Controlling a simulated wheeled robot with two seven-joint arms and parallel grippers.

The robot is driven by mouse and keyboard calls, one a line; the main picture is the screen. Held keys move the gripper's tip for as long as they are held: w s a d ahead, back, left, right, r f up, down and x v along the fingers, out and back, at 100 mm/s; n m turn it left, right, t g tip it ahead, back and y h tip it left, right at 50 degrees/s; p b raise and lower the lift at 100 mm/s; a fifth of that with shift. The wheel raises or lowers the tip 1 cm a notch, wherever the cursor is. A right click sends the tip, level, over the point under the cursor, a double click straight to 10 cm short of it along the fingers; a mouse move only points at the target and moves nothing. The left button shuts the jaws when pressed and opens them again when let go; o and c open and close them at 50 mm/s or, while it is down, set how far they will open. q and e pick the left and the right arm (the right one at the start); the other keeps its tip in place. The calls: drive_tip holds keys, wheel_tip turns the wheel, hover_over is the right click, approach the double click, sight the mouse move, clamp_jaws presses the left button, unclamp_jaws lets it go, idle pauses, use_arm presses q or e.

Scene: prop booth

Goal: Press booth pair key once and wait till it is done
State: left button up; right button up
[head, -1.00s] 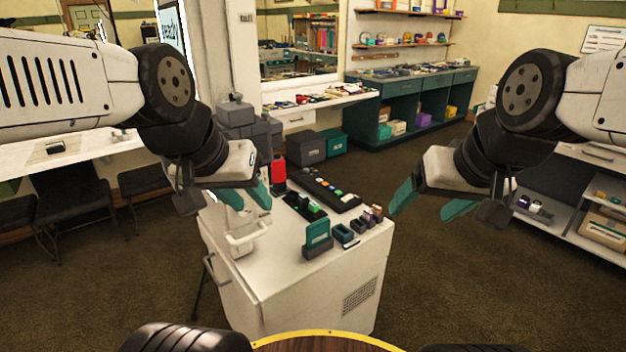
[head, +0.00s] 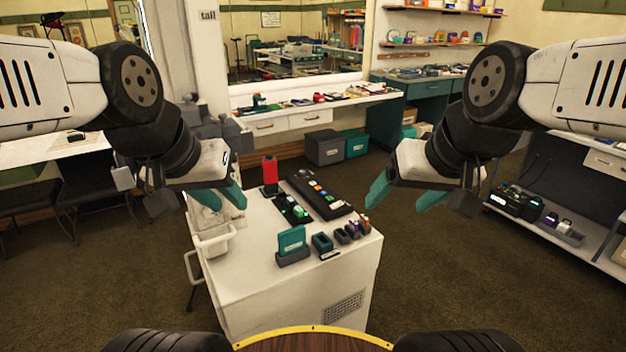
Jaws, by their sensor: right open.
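A long black key panel (head: 328,206) with several small coloured keys lies on top of a white cart (head: 255,275). A smaller black strip (head: 279,207) with green-lit keys lies beside it. I cannot tell which key is the pair key; labels are too small to read. My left gripper (head: 222,198) is open and empty, at the cart's left side in the picture. My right gripper (head: 406,200) is open and empty, to the right of the cart. Neither appears to touch a key.
On the cart stand a red device (head: 269,170), a teal block in a holder (head: 292,243) and several small holders (head: 322,242). A white counter (head: 300,120) is behind, and a shelf unit (head: 585,235) is at right. Brown floor is clear right of the cart.

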use_arm(q)
clamp_jaws()
idle(1.5)
